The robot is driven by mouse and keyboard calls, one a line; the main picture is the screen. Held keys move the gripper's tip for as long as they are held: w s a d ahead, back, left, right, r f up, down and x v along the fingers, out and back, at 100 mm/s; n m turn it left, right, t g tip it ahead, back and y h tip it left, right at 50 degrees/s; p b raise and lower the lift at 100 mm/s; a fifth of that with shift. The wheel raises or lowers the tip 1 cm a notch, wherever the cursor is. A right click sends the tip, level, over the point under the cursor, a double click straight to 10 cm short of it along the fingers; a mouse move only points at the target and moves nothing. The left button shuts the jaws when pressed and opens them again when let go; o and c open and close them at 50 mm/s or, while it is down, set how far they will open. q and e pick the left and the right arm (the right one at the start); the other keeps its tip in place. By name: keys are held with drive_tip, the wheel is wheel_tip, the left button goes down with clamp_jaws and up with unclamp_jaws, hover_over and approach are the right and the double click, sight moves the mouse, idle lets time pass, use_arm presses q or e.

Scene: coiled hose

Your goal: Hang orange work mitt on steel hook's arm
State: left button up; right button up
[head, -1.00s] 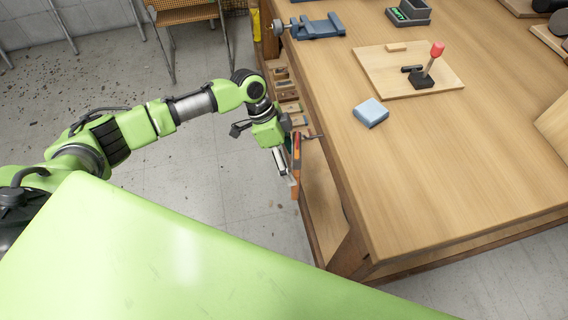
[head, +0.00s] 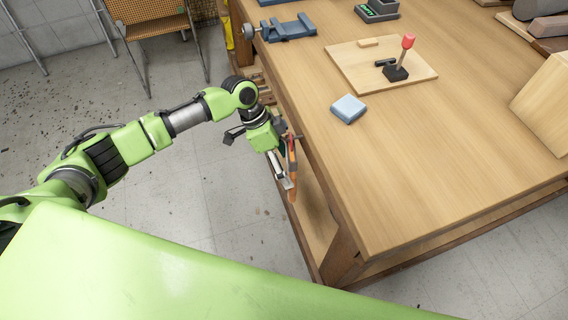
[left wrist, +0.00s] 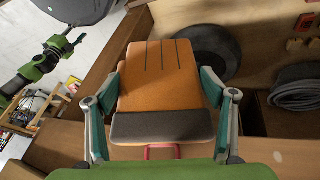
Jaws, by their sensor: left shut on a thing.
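The orange work mitt (left wrist: 158,75) has a dark grey cuff and a red loop at the cuff's near end. My left gripper (left wrist: 158,92) is shut on it, with teal finger pads on both its sides in the left wrist view. In the head view the mitt (head: 292,158) hangs edge-on in my left gripper (head: 284,172), beside the table's left edge. A small grey bar (head: 298,137) shows at the table edge just by the mitt; I cannot tell whether it is the steel hook's arm. My right gripper is not in view.
The wooden table (head: 420,190) stands right of the gripper, with a blue-grey block (head: 348,108) and a board with a red-topped lever (head: 403,55). In the left wrist view a dark coiled hose (left wrist: 298,88) and a dark round thing (left wrist: 222,48) lie beyond the mitt. The floor at left is mostly clear.

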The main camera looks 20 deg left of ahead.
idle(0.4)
use_arm(q)
drive_tip(key=o, duration=1.2)
